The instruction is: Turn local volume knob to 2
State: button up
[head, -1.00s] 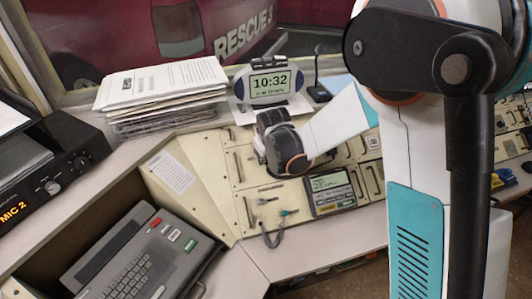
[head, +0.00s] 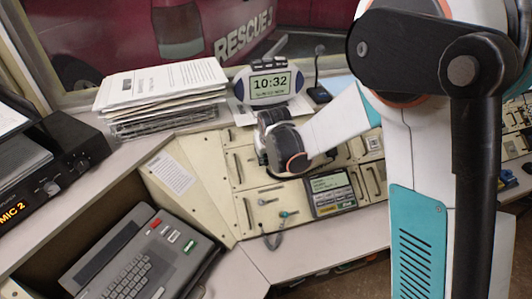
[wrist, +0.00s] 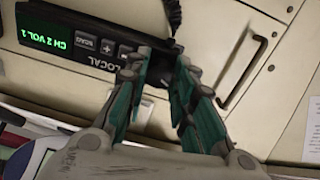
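The dark LOCAL unit (wrist: 100,62) fills the upper left of the wrist view, upside down. A gap with dark surface shows between the fingertips. In the head view my wrist hides the fingers and the LOCAL unit.
A metal drawer handle (wrist: 245,72) lies right of the fingers. A dark cord or handset part (wrist: 172,14) is just above them. In the head view, a clock (head: 270,84), a paper stack (head: 165,88), another display unit (head: 331,192) and a keyboard console (head: 135,262) surround the wrist.

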jog(key=o, duration=0.3)
jog(key=shift+o, duration=0.2)
